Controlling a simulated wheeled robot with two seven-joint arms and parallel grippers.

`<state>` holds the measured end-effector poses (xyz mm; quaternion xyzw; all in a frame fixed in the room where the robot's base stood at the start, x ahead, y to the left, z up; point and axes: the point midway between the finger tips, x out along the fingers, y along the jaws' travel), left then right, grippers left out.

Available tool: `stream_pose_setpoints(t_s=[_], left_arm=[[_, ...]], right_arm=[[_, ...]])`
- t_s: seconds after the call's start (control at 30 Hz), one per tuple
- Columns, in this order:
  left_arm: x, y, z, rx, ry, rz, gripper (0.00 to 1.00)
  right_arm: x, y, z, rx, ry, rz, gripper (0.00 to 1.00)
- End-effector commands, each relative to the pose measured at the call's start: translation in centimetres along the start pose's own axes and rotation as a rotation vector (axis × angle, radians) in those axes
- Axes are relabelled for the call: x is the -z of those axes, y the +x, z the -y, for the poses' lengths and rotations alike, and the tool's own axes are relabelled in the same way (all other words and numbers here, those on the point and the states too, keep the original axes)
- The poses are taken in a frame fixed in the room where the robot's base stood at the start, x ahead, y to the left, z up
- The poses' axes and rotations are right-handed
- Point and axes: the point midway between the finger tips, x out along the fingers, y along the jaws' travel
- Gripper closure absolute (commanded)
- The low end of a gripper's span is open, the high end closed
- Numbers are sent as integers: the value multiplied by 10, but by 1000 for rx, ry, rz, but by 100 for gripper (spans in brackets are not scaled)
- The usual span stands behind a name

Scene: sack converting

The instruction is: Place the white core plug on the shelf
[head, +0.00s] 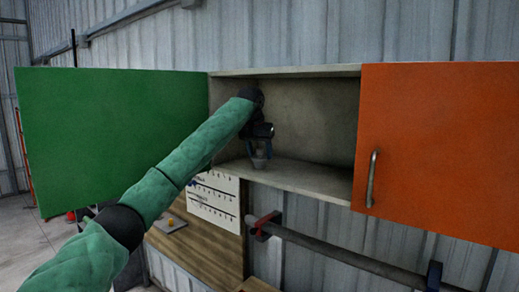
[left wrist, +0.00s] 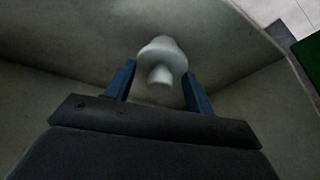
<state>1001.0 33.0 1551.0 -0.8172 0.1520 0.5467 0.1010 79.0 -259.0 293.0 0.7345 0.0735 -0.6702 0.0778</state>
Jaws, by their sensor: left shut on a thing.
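The white core plug (left wrist: 162,58) is a pale flanged piece with a narrow stem, held between the blue fingers of my left gripper (left wrist: 158,85) in the left wrist view. In the head view my left gripper (head: 259,148) reaches into the open cabinet, and the plug (head: 259,162) shows small and grey below its fingers. The plug is at the shelf (head: 310,178), the cabinet's bottom board, near its front left part. I cannot tell whether the plug touches the board. My right gripper is in neither view.
A green door (head: 105,130) stands open to the left. An orange door (head: 440,150) with a metal handle covers the right side. The shelf right of the plug is bare. A grey rail (head: 350,258) runs below the cabinet, beside a white chart (head: 214,200).

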Motion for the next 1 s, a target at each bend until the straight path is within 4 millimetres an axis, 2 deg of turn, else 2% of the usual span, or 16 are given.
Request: stream_pose_setpoints(t_s=[0.37, 0.4, 0.47, 0.5, 0.83, 1.0], left_arm=[[-1, 3, 0, -1, 0, 0, 68], [-1, 2, 0, -1, 0, -1, 38], [-1, 2, 0, 0, 0, 0, 26], [-1, 2, 0, 0, 0, 0, 24], [0, -1, 0, 0, -1, -1, 24], [-1, -7, 0, -1, -1, -3, 24]], right_arm=[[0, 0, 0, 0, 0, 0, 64], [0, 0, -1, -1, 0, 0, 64], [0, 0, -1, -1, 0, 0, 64], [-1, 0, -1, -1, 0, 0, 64], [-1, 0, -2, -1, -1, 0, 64], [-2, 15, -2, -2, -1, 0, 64]])
